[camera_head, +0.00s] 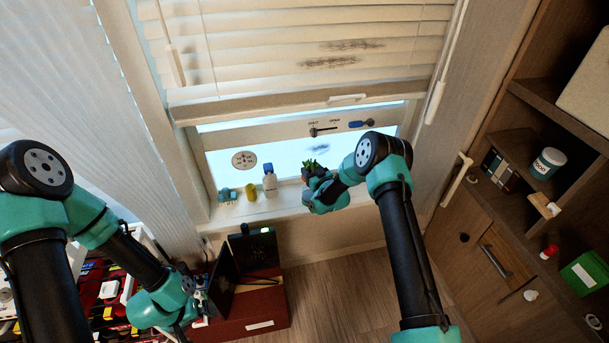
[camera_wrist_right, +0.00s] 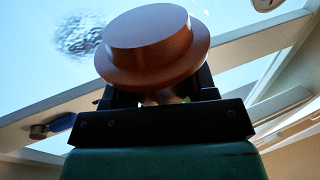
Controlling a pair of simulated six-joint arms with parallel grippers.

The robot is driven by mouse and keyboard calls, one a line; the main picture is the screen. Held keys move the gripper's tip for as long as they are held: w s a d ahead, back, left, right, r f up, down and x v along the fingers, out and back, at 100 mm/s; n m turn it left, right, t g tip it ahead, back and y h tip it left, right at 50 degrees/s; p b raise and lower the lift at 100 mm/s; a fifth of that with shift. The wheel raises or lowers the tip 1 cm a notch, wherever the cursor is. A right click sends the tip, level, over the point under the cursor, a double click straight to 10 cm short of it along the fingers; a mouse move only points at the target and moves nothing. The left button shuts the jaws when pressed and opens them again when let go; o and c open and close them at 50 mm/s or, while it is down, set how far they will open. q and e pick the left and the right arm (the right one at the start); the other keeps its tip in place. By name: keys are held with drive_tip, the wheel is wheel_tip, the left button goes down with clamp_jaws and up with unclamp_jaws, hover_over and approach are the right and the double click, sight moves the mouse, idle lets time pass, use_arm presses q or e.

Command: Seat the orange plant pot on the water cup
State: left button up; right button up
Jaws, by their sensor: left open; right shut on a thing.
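The orange plant pot (camera_wrist_right: 152,48) fills the middle of the right wrist view, its round base facing the camera. My right gripper (camera_wrist_right: 155,95) is shut on it. In the head view, green leaves (camera_head: 310,165) show at my right gripper (camera_head: 316,182), in front of the window; the pot itself is mostly hidden by the gripper. A small yellow cup-like thing (camera_head: 251,192) stands on the sill to the left; I cannot tell whether it is the water cup. My left gripper (camera_head: 201,294) is open, low beside the red cabinet, away from the pot.
A white bottle with a blue cap (camera_head: 269,182) and a small teal object (camera_head: 227,195) stand on the window sill (camera_head: 285,200). Below are a red cabinet (camera_head: 255,308) with dark open boxes, and a drawer of items at left. Shelves (camera_head: 535,150) stand at right.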

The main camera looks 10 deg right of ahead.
drive_tip(key=shift+f, duration=0.15)
drive_tip(key=shift+f, duration=2.8)
drive_tip(key=shift+f, duration=1.2)
drive_tip(key=o, duration=1.4)
drive_tip(key=shift+s, duration=0.15)
drive_tip(key=shift+v, duration=6.85)
